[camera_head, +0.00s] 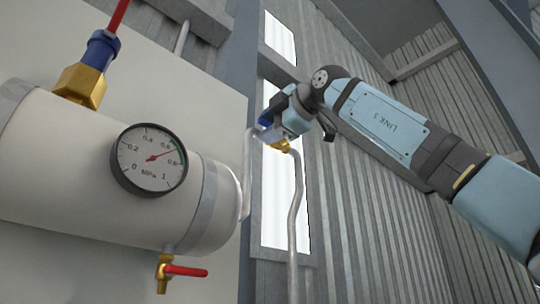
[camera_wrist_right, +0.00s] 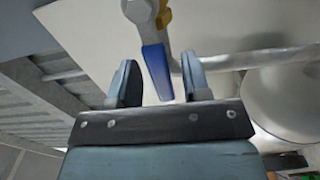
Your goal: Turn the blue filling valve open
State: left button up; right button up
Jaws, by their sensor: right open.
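The blue filling valve handle (camera_wrist_right: 157,70) hangs from a grey and brass valve body (camera_wrist_right: 145,14) in the right wrist view. In the head view the blue handle (camera_head: 267,118) is partly hidden by my right gripper (camera_head: 275,122), and brass (camera_head: 281,146) shows just below it. In the wrist view my right gripper (camera_wrist_right: 160,84) is open, with one finger on each side of the handle. A gap shows on both sides of the blue lever; how deep it sits between the fingers is hard to tell. My left gripper is not in view.
A white tank (camera_head: 60,190) with a pressure gauge (camera_head: 150,160) fills the left of the head view. A red-handled drain valve (camera_head: 184,271) hangs below it. A blue and brass fitting (camera_head: 92,68) stands on top. A grey pipe (camera_head: 294,215) runs down below the filling valve.

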pick_arm(q)
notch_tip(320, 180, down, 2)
jog(key=b, duration=0.4)
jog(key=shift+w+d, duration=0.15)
pick_arm(e)
jog(key=v, duration=1.4)
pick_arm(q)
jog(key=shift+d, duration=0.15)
pick_arm(e)
jog(key=shift+w, duration=0.1)
